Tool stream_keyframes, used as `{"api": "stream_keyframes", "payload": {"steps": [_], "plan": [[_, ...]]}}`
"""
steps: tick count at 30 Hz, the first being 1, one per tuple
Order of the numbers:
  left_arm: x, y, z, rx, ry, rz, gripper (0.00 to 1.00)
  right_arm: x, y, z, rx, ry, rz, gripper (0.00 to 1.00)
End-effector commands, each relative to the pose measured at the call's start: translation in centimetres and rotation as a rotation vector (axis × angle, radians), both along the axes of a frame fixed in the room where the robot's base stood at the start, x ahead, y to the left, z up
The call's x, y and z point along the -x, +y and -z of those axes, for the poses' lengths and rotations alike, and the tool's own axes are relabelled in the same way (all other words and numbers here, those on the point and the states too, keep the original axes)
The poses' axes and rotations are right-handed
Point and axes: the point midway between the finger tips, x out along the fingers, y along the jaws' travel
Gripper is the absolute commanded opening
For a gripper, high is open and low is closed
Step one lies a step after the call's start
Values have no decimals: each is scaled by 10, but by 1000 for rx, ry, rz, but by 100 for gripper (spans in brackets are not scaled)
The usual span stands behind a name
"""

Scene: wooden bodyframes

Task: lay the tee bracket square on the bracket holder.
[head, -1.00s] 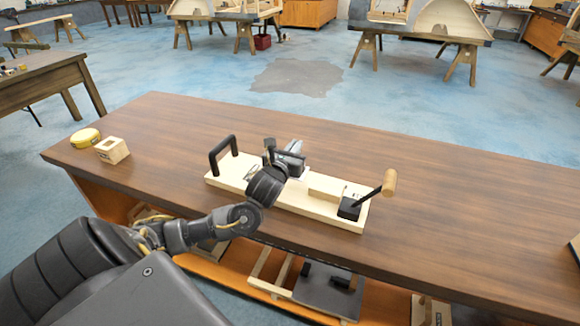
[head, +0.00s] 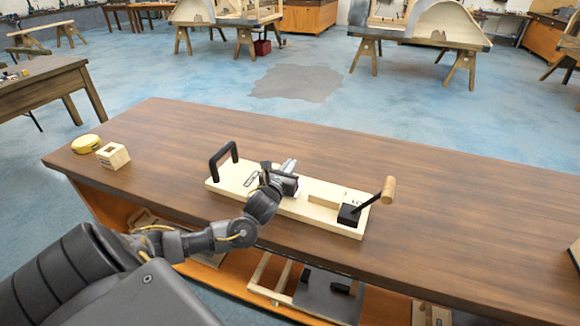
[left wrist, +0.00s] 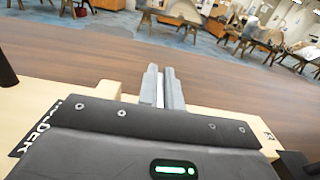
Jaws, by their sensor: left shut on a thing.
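The bracket holder (head: 228,182) is a pale wooden board lying on the bench, with a black handle at its left and a wooden-knobbed lever at its right. It also shows beneath my gripper in the left wrist view (left wrist: 205,119). My left gripper (head: 288,167) is over the middle of the board, its grey fingers pointing away from me. In the left wrist view its fingers (left wrist: 162,88) are close together on a thin pale sliver, apparently the tee bracket (left wrist: 160,88). Most of the bracket is hidden, so I cannot tell whether it touches the holder. My right gripper is not in view.
The lever (head: 378,198) with its wooden knob stands up at the holder's right end; the black handle (head: 222,160) rises at its left. A yellow tape measure (head: 86,143) and a small wooden box (head: 113,155) sit at the bench's left end.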

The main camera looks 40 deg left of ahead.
Motion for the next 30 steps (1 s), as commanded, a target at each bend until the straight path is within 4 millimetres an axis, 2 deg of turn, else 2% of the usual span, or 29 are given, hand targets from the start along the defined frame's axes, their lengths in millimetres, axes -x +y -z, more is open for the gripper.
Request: {"api": "stream_keyframes", "payload": {"steps": [3,4,9,19,23,30], "plan": [[0,0,2,0,-1,0,0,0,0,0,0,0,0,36],[0,0,3,0,0,0,8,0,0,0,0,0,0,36],[0,0,3,0,0,0,29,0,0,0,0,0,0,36],[0,0,-2,0,-1,0,29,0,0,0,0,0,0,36],[16,-5,1,0,1,2,29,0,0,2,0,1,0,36],[66,-20,1,3,2,3,29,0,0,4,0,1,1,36]]}}
